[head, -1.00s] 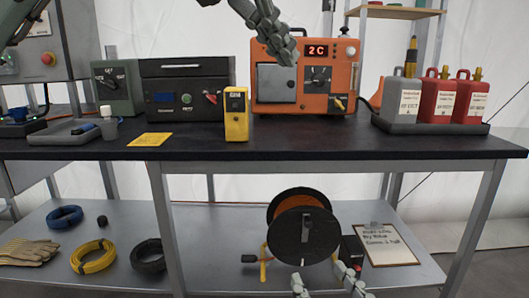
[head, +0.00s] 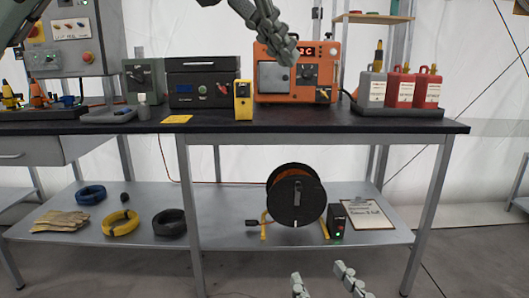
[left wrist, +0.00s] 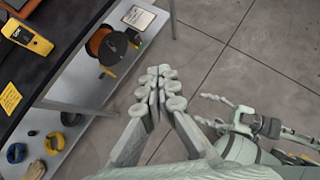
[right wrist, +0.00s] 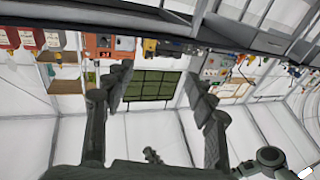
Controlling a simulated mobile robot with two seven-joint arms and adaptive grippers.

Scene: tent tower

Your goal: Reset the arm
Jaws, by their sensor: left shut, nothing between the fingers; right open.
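My left gripper (head: 288,52) hangs high in the head view, in front of the orange device. Its fingers are pressed together and empty, and they also show closed in the left wrist view (left wrist: 160,92). My right gripper (head: 326,284) is low at the bottom edge of the head view, in front of the bench and below its lower shelf. Its two fingers stand apart with nothing between them, as the right wrist view (right wrist: 162,95) also shows. Neither gripper touches any object.
The black bench top (head: 330,122) carries an orange device (head: 268,77), a black case (head: 200,88), a yellow meter (head: 243,101) and red canisters (head: 400,90). The lower shelf (head: 225,215) holds a cable reel (head: 296,196), coils and a clipboard (head: 365,214). Floor in front is clear.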

